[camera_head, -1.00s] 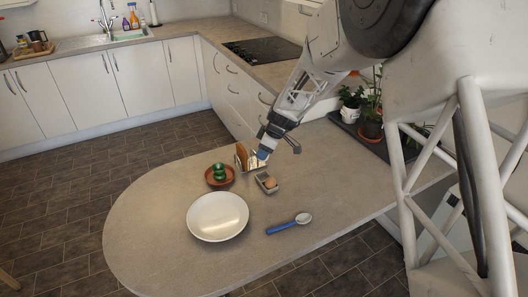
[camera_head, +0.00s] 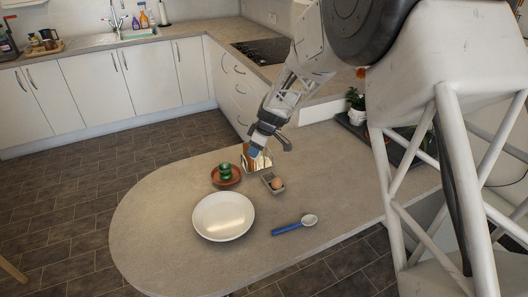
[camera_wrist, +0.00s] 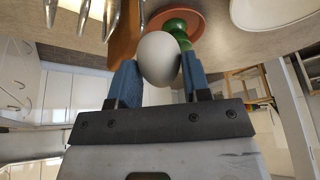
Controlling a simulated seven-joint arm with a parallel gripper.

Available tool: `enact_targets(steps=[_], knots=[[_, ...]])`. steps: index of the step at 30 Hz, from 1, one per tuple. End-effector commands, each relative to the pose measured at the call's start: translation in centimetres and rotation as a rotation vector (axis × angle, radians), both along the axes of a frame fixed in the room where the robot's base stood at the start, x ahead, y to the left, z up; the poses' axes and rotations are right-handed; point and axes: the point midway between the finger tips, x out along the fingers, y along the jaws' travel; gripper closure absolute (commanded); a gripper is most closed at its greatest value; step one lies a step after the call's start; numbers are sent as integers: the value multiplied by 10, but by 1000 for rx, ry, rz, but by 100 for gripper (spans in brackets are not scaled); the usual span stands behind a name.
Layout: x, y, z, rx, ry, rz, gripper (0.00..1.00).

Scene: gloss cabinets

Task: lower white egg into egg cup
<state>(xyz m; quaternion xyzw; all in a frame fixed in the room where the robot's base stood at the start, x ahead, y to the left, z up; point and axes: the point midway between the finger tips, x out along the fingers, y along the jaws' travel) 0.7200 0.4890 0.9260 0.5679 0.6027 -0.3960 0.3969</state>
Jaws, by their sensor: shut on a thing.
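My gripper (camera_wrist: 160,78) is shut on the white egg (camera_wrist: 160,59), which sits between its two blue fingers in the wrist view. In the head view my gripper (camera_head: 253,154) is over the table near the metal rack, to the right of and above the green egg cup (camera_head: 225,170). I cannot make out the egg there. The green egg cup stands on a terracotta saucer (camera_head: 226,183). In the wrist view the cup (camera_wrist: 178,27) is beyond the egg, partly hidden by it. The egg is apart from the cup.
A metal rack (camera_head: 262,161) with brown slices stands close to my gripper. A grey tray (camera_head: 268,178) holds a brown egg (camera_head: 277,183). A white plate (camera_head: 223,216) and a blue-handled spoon (camera_head: 294,225) lie nearer. The left part of the table is clear.

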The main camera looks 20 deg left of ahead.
Motion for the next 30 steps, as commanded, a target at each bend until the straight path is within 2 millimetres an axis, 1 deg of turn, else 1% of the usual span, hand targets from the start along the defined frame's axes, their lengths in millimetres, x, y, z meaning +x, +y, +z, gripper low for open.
enact_targets(steps=[1,6,9,13,16,19,30], knots=[[-3,15,1,-2,4,5,66],[-11,58,4,-15,21,5,66],[-17,80,6,-20,29,3,66],[-23,102,7,-29,38,1,66],[-26,112,7,-32,42,1,66],[-28,116,8,-34,43,-1,66],[-28,117,8,-34,45,-1,66]])
